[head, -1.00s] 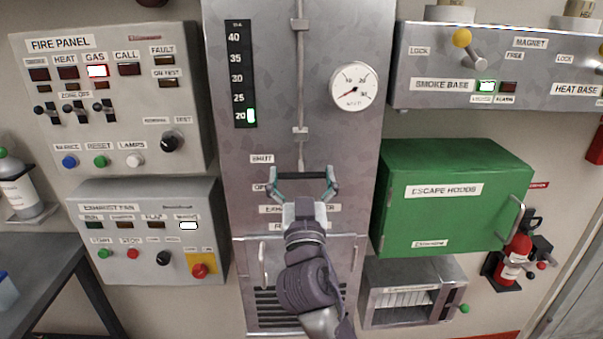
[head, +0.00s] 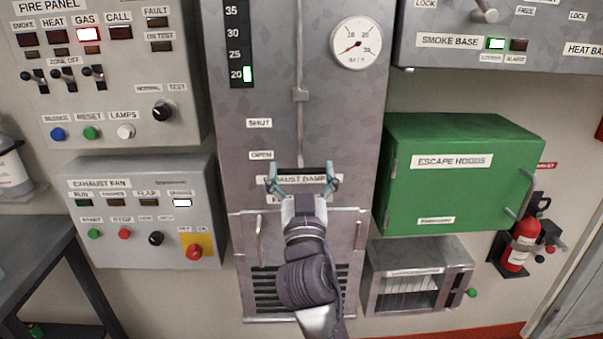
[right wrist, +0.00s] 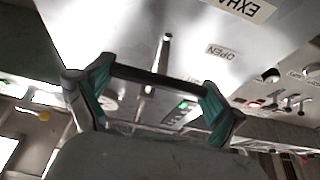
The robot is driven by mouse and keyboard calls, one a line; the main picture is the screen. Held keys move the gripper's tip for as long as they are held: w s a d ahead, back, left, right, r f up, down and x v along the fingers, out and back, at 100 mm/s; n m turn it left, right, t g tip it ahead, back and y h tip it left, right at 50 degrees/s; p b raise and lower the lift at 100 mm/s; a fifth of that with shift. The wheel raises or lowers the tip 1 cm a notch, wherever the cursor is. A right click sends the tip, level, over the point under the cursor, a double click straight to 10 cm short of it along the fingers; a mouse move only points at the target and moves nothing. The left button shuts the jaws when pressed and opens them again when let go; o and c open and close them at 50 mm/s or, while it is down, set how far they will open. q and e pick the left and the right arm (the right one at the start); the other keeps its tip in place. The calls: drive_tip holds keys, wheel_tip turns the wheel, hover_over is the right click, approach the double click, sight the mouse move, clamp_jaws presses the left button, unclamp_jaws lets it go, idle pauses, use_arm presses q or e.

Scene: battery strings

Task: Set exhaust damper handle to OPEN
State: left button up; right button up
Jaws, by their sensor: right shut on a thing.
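The exhaust damper handle (head: 303,168) is a dark horizontal bar on the front of the grey metal cabinet. My right gripper (head: 302,174) is shut on it, with a teal-lined finger at each end. The bar is a little below the OPEN label (head: 261,155) and well below the SHUT label (head: 259,124). It partly covers the EXHAUST DAMPER label (head: 320,180). In the right wrist view the bar (right wrist: 155,76) spans between the two fingers, and the OPEN label (right wrist: 221,52) shows beyond it. My left gripper is not in view.
A vertical rod (head: 299,50) runs down the cabinet above the handle. A round gauge (head: 356,43) is at upper right. The fire panel (head: 105,100) and exhaust fan box (head: 140,215) are left. A green escape hoods box (head: 455,190) is right. A louvred vent is below.

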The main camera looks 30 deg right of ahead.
sight(301, 168)
drive_tip(key=shift+w+f, duration=0.1)
drive_tip(key=shift+f, duration=0.3)
drive_tip(key=o, duration=1.3)
drive_tip(key=shift+r, duration=0.2)
wheel_tip(301, 168, up, 10)
drive_tip(key=shift+f, duration=0.15)
drive_tip(key=shift+f, duration=0.1)
